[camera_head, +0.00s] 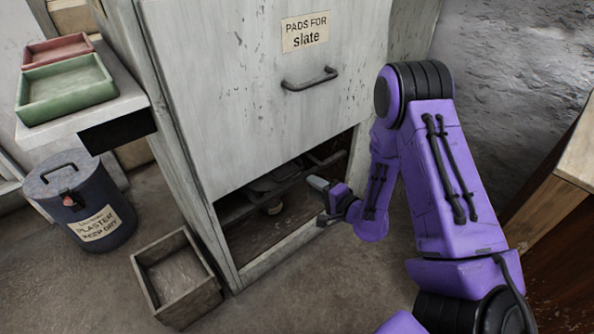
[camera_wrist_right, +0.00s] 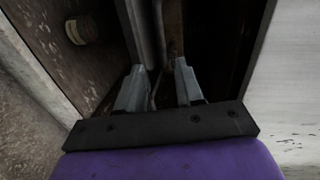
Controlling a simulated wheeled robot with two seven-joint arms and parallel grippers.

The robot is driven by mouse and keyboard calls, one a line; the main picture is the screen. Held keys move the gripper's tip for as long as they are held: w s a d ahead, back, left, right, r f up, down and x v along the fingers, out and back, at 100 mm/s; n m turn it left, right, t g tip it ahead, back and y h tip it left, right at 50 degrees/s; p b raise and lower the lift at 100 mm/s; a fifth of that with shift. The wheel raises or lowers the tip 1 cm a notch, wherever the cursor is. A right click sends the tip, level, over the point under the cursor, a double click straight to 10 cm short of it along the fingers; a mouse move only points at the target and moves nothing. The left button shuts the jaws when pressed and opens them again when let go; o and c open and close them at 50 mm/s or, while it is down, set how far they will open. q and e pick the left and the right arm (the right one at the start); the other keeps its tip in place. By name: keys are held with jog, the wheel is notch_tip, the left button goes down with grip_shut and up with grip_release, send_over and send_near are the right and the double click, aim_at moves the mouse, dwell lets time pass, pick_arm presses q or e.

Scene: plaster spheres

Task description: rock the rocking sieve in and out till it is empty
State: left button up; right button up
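The lower opening of a grey cabinet (camera_head: 240,110) shows dark rails or bars and a dark rounded shape (camera_head: 268,182), which may be the rocking sieve. Shadow and the front panel hide most of it, so I cannot see its contents. My right gripper (camera_head: 318,184) is at the right part of this opening. In the right wrist view its two fingers (camera_wrist_right: 158,80) stand apart. A grey bar (camera_wrist_right: 149,30) and a brown strip run away beyond them; I see neither clamped. My left gripper is not in view.
A small round jar-like thing (camera_head: 273,208) is low inside the opening. An empty wooden crate (camera_head: 152,290) and a dark plaster bin (camera_head: 45,205) stand on the floor at left. Green (camera_head: 30,112) and red (camera_head: 40,50) trays lie on a ledge. A wooden bench edge (camera_head: 545,210) is at right.

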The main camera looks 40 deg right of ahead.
aim_at(291, 174)
jog(key=b+x, duration=0.1)
jog(key=x, duration=0.2)
jog(key=b+x, duration=0.1)
jog(key=x, duration=0.3)
jog(key=a+b+x, duration=0.1)
jog(key=x, duration=0.3)
jog(key=shift+b, duration=0.3)
jog(key=shift+s+r, duration=0.1)
grip_shut()
